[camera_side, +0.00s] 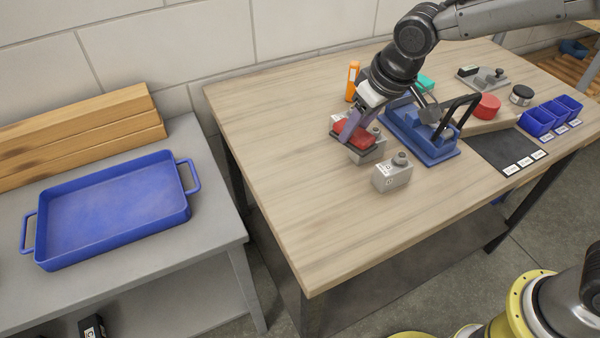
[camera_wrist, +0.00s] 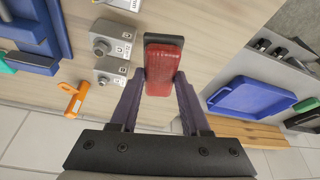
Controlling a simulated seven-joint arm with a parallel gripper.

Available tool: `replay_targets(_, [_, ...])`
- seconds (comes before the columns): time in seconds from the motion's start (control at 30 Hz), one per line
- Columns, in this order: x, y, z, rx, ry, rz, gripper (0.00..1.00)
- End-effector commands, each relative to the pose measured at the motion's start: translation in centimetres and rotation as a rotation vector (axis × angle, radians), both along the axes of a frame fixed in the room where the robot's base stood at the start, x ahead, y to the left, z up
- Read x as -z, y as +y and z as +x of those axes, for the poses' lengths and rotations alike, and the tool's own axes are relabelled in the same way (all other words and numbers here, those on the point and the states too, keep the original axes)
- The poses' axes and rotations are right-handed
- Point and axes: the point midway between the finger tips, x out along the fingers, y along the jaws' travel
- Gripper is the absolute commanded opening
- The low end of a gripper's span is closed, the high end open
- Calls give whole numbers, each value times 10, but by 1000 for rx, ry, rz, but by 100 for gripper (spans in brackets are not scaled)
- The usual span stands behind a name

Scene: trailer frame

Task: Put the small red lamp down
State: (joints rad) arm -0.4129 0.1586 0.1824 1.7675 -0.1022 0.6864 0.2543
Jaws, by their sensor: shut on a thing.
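The small red lamp (camera_side: 352,127) is a red rectangular lens on a black base. In the wrist view the lamp (camera_wrist: 162,65) sits between the two purple-grey fingers of my gripper (camera_wrist: 160,82), with its far end sticking out beyond them. My gripper (camera_side: 354,125) is shut on the lamp in the side view, at the left of the wooden workbench (camera_side: 300,200). The lamp overlaps a grey block in that view. I cannot tell how high it is above the bench.
Grey blocks with round knobs (camera_side: 392,174) stand close to the lamp; they also show in the wrist view (camera_wrist: 112,40). A blue fixture (camera_side: 425,145) with a black handle is to the right. An empty blue tray (camera_side: 110,210) lies on the grey side table. The bench front is clear.

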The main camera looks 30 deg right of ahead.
Motion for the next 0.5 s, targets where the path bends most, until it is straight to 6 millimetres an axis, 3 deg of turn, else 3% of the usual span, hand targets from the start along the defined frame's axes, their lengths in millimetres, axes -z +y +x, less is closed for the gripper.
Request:
replay_targets(0.1, [-4,12,-38,-53,-4,-1,0])
replay_targets(0.23, [-7,20,-69,-105,-11,0,0])
replay_targets(0.4, [-14,29,-89,-153,-27,6,0])
replay_targets(0.5, [-16,36,-87,-166,-36,12,0])
